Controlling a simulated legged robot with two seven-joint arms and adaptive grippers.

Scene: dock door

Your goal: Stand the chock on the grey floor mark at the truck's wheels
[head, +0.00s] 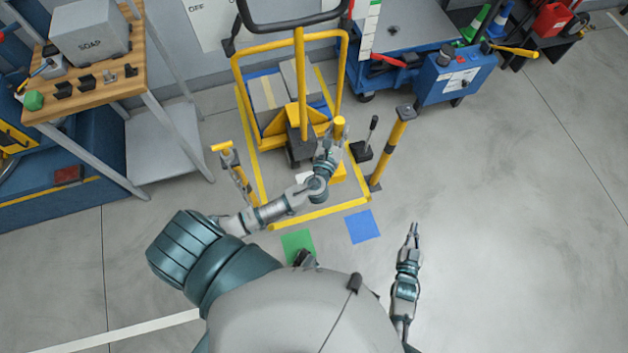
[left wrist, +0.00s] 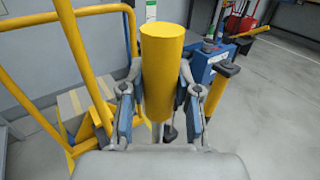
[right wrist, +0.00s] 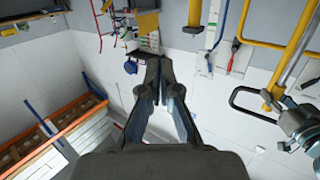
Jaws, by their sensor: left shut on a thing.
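My left gripper (head: 332,145) is shut on a yellow cylinder (left wrist: 162,75), which stands upright between its fingers; the cylinder's top also shows in the head view (head: 339,124). The yellow-framed truck (head: 300,70) stands behind the left gripper. I cannot pick out the grey floor mark. My right gripper (head: 413,232) is shut and empty over bare floor.
A yellow floor outline (head: 322,212) surrounds the truck. Yellow posts stand at its left (head: 238,170) and right (head: 390,150). Green (head: 297,245) and blue (head: 363,226) floor squares lie in front. A workbench (head: 100,85) is left, a blue machine (head: 452,75) back right. The right floor is clear.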

